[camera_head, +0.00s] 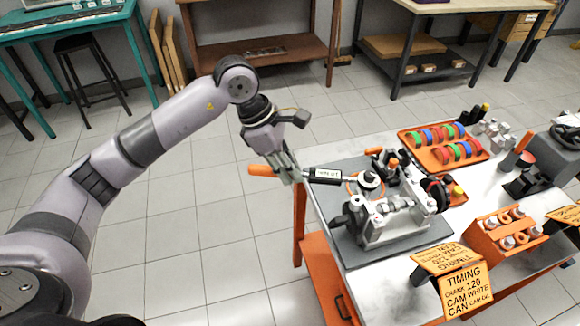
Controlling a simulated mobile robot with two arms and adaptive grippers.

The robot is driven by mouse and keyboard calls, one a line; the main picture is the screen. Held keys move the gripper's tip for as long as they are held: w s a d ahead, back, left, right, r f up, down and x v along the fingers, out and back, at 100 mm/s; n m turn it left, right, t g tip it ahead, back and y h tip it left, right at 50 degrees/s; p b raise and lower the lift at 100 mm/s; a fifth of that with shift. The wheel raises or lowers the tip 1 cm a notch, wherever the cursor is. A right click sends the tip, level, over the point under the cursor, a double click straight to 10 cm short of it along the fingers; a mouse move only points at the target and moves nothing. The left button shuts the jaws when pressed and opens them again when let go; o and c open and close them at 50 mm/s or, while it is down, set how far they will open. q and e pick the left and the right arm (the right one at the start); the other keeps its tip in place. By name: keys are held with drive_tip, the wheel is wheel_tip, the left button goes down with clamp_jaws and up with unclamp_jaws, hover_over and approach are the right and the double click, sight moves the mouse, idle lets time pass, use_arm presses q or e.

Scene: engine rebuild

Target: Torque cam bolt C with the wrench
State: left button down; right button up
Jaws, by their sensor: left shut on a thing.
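My left gripper (287,172) comes in from the left and is shut on the wrench (263,170). Cam bolt C cannot be told apart at this size. My right gripper is out of view.
An orange tray (466,160) of coloured rings lies behind the engine. An orange rack (484,242) with metal parts stands to the right. Yellow timing signs (464,289) stand at the front edge. A dark vise-like device (530,182) sits at the right. Floor left of the cart is clear.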

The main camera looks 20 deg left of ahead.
use_arm(q)
drive_tip(key=shift+w+a+m+g+b, duration=0.15)
drive_tip(key=shift+w+m+b, duration=0.3)
drive_tip(key=shift+w+b, duration=0.25)
drive_tip(key=shift+w+a+m+g+b, duration=0.1)
drive_tip(key=shift+w+m+g+b, duration=0.05)
drive_tip(key=shift+w+m+b, duration=0.4)
idle(2.8)
drive_tip(key=shift+w+b, duration=0.15)
drive_tip(key=shift+b, duration=0.25)
idle(1.0)
drive_tip(key=shift+s+d+n+b, duration=0.2)
drive_tip(key=shift+s+n+b, duration=0.2)
drive_tip(key=shift+s+n, duration=0.55)
idle(0.6)
drive_tip(key=shift+s, duration=0.1)
idle(0.9)
